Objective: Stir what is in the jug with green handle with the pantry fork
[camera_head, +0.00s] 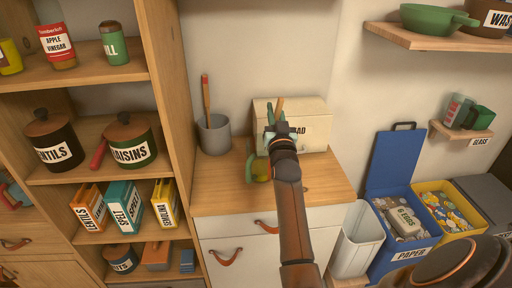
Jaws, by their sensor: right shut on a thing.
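The jug with green handle (250,170) stands on the wooden counter, partly hidden behind my right arm. Its green handle faces left, and I cannot see what is in it. My right gripper (275,131) is above and just right of the jug, in front of the bread bin. It is shut on a thin wooden-coloured handle (279,104) that sticks up past the jaws, which looks like the pantry fork. Its lower end is hidden by the gripper and arm, so I cannot tell whether it is inside the jug. My left gripper is out of view.
A grey crock (214,136) with a wooden-handled utensil (206,94) stands left of the jug. A cream bread bin (314,128) stands behind the gripper. The counter's front (225,199) is bare. Shelves of jars rise at left; recycling bins (399,165) stand at right.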

